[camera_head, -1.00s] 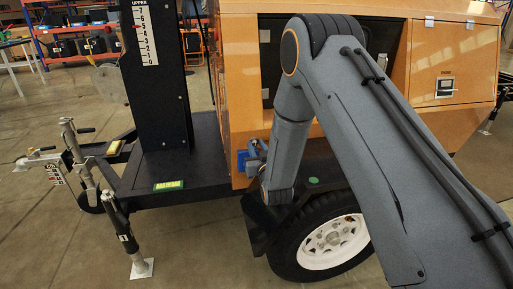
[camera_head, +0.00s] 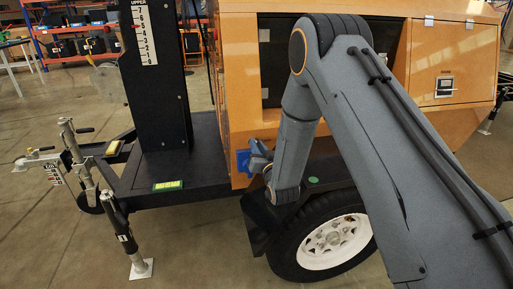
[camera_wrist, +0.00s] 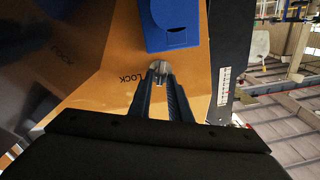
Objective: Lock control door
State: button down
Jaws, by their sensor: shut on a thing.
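My gripper (camera_wrist: 161,76) is shut on a small round metal lock knob (camera_wrist: 159,66) on the orange panel (camera_wrist: 128,55) in the wrist view. Black LOCK lettering is printed beside the knob and again farther left. A blue box (camera_wrist: 175,24) sits just beyond the knob. In the head view my gripper (camera_head: 257,158) is at the lower front corner of the orange housing (camera_head: 240,100), beside the blue box (camera_head: 242,161); the knob cannot be made out there. I cannot tell which surface is the control door.
A black mast (camera_head: 158,85) with a numbered scale stands left of the housing on the trailer deck (camera_head: 195,165). A white-rimmed wheel (camera_head: 333,243) is below my arm. A jack (camera_head: 125,235) stands at the front left.

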jog(key=shift+d+f+m+y+b, duration=0.15)
jog(key=shift+m+y, duration=0.1)
jog(key=shift+m, duration=0.55)
jog(key=shift+d+m+y+b, duration=0.15)
jog(key=shift+m+y, duration=0.1)
jog(key=shift+m, duration=0.55)
jog(key=c, duration=1.9)
grip_release()
jog(key=shift+o, duration=0.2)
